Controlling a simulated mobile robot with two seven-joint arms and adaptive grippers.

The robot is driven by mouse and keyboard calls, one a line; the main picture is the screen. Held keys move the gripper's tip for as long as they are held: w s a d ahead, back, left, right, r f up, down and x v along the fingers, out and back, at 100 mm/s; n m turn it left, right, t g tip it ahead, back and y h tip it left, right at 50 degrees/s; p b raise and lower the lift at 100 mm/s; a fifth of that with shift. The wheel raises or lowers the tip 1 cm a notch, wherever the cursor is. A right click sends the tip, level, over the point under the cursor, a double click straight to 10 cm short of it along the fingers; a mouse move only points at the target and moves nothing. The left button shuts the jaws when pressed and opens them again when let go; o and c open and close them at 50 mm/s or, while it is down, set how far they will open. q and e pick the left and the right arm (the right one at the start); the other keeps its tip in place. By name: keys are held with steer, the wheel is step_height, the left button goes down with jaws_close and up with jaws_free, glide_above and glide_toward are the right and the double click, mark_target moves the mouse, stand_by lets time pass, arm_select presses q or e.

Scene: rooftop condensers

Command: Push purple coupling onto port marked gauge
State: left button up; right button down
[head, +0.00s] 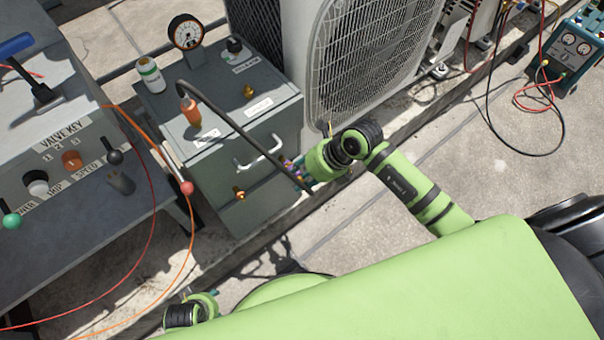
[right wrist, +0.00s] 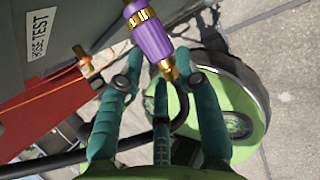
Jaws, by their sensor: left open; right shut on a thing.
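The purple coupling (right wrist: 152,38) has brass ends and shows large in the right wrist view. In the head view only a little purple (head: 290,167) shows beside my right gripper (head: 305,170). That gripper is shut on the coupling, in front of the grey cabinet; its teal fingers (right wrist: 165,75) surround the lower end in the wrist view. A dark hose (head: 235,127) runs to it. One brass port (head: 248,91) is on the cabinet top beside a label, another (head: 240,193) on its front. I cannot read which is marked gauge. My left gripper (head: 187,296) is open at the bottom left, partly hidden.
A condenser (head: 370,60) stands behind. A switch panel (head: 70,160) and loose hoses are at left. Open paving lies right.

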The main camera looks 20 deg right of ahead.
steer(key=shift+s+d+f, duration=0.25)
steer(key=shift+s+d, duration=0.1)
steer(key=shift+s, duration=0.05)
steer(key=shift+s+d+r+p, duration=0.1)
steer(key=shift+s+d+p, duration=0.2)
steer(key=shift+s+p, duration=0.5)
steer(key=shift+s+d+r+p, duration=0.1)
steer(key=shift+s+d+p, duration=0.25)
steer(key=shift+s, duration=0.75)
steer(key=shift+a, duration=0.1)
